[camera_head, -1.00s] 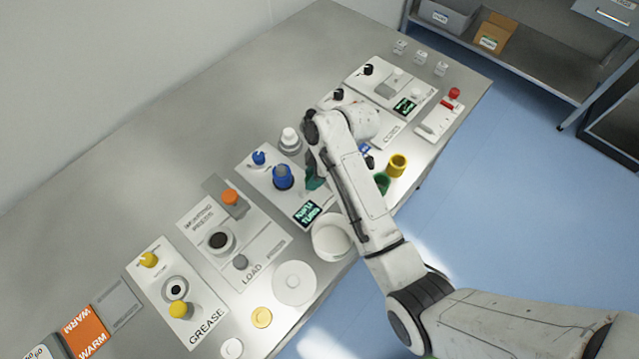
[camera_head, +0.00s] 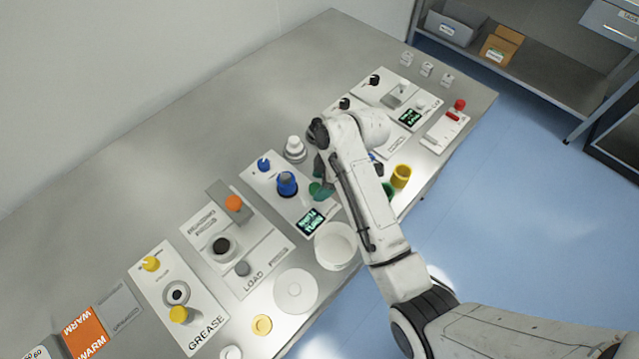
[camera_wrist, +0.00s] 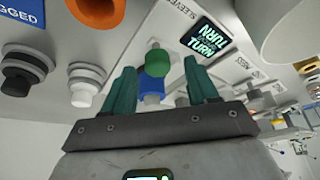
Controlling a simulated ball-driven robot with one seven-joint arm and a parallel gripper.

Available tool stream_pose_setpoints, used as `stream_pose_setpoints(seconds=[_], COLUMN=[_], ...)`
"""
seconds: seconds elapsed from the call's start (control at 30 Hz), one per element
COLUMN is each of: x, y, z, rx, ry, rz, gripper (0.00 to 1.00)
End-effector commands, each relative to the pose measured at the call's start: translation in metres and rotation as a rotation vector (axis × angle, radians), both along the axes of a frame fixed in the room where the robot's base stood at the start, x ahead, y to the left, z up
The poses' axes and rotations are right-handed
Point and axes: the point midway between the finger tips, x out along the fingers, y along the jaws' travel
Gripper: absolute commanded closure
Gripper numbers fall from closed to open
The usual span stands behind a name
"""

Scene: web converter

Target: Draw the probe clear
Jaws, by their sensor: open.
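A green rounded knob (camera_wrist: 157,62), perhaps the probe's top, stands between my gripper's (camera_wrist: 159,68) two teal fingers in the wrist view. The fingers are apart, one on each side of it, with visible gaps. A blue part (camera_wrist: 152,90) shows just past the knob, toward the gripper body. My gripper is mostly hidden there behind my arm. The probe's lower part is hidden.
A lit screen (camera_head: 311,222) sits at the panel's front corner, with a white cup (camera_head: 336,246) in front. A white stepped knob (camera_head: 294,149) stands behind. A yellow cup (camera_head: 401,176) is to the right of my arm. The bench's back left is clear.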

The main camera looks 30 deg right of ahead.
Motion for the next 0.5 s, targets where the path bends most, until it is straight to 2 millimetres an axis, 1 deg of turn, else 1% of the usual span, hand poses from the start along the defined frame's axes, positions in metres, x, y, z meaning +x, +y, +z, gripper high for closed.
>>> stream_pose_setpoints(seconds=[0.3, 0.4, 0.5], x=[-0.01, -0.013, -0.015], y=[-0.021, -0.026, -0.03], z=[0.056, 0.071, 0.079], rx=[0.0, 0.0, 0.0], ry=[-0.004, -0.002, 0.0], rz=[-0.002, -0.002, -0.002], gripper=[0.42, 0.42, 0.42])
